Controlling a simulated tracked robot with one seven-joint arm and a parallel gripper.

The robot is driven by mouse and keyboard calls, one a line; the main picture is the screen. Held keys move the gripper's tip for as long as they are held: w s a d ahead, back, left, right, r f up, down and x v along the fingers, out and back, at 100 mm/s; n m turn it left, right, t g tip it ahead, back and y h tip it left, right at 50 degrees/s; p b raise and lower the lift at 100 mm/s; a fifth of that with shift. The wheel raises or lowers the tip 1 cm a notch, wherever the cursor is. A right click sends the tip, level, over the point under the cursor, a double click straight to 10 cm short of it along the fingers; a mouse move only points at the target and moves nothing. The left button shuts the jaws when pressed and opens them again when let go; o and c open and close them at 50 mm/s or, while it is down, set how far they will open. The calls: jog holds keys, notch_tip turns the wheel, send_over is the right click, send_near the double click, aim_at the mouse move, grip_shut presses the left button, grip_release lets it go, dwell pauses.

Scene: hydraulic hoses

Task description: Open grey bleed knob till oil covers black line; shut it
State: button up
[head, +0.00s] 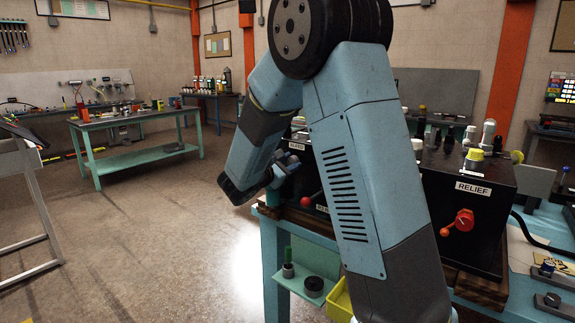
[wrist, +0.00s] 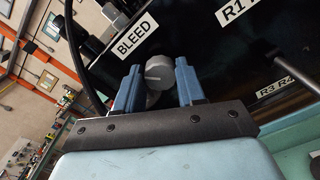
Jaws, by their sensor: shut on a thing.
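The grey bleed knob (wrist: 158,72) shows in the wrist view on the black panel, below a white BLEED label (wrist: 135,36). A pale pointer line marks its face. The two blue fingers of my gripper (wrist: 157,85) stand on either side of the knob and are shut on it. In the head view my gripper (head: 277,172) is at the left end of the black hydraulic unit (head: 470,190), and the knob is hidden there. I cannot make out the oil or the black line in either view.
A red ball lever (head: 305,201) is close to my gripper. A black hose (wrist: 76,50) runs left of the knob.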

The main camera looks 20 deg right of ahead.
jog(key=n, duration=0.4)
jog(key=shift+d+n, duration=0.1)
jog(key=shift+n, duration=2.4)
jog(key=o, duration=1.1)
jog(key=shift+w, duration=0.1)
jog(key=shift+c, duration=0.2)
jog(key=v, duration=1.3)
jog(key=shift+a, duration=0.4)
